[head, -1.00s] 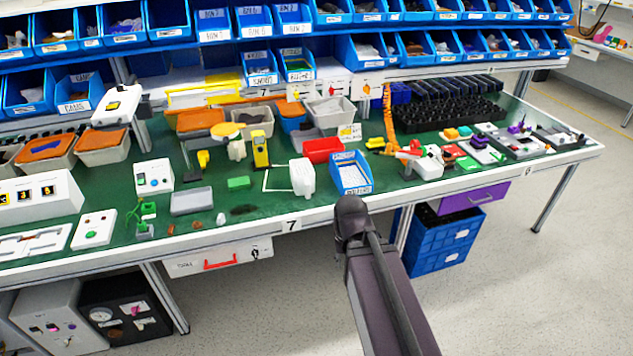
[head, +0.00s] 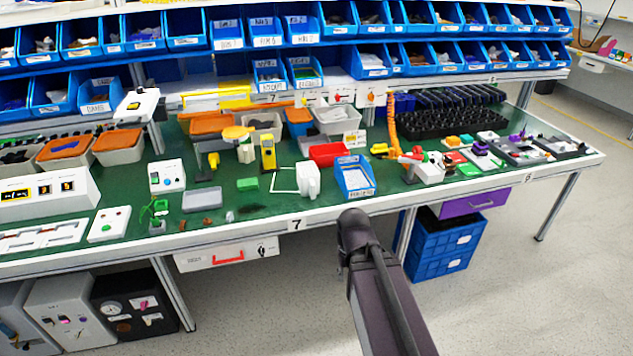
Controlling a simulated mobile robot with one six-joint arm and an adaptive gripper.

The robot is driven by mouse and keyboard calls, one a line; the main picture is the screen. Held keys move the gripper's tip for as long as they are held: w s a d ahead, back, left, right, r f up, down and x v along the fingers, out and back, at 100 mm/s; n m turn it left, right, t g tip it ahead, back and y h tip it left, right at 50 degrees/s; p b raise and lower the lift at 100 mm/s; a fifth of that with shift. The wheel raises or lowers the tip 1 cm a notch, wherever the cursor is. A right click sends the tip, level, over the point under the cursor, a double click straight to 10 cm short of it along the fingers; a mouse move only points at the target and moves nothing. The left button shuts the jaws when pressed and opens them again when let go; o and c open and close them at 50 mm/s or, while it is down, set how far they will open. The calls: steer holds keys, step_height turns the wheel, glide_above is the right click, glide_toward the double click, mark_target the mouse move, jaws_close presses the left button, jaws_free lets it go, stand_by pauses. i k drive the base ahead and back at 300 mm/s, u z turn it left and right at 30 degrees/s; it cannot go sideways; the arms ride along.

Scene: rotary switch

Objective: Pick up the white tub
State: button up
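A white tub-like container (head: 308,181) stands upright near the front edge of the green bench top in the head view, just left of a blue bin. It is small and its details are hard to make out. A wider pale grey-white bin (head: 335,119) stands farther back, so which one is the white tub is not certain. My dark arm rises from the bottom, its visible end in front of the bench below the blue bin. No gripper fingers can be made out, and nothing visible touches the white container.
A blue bin (head: 354,177) stands right of the white container, with a red bin (head: 329,154) behind. A yellow object (head: 268,152) and a small green block (head: 247,184) are to the left. Blue shelf bins (head: 372,62) line the back. Floor in front is clear.

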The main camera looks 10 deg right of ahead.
mark_target(307, 176)
steer(key=u, duration=0.1)
steer(key=i, duration=0.95)
steer(key=z, duration=0.05)
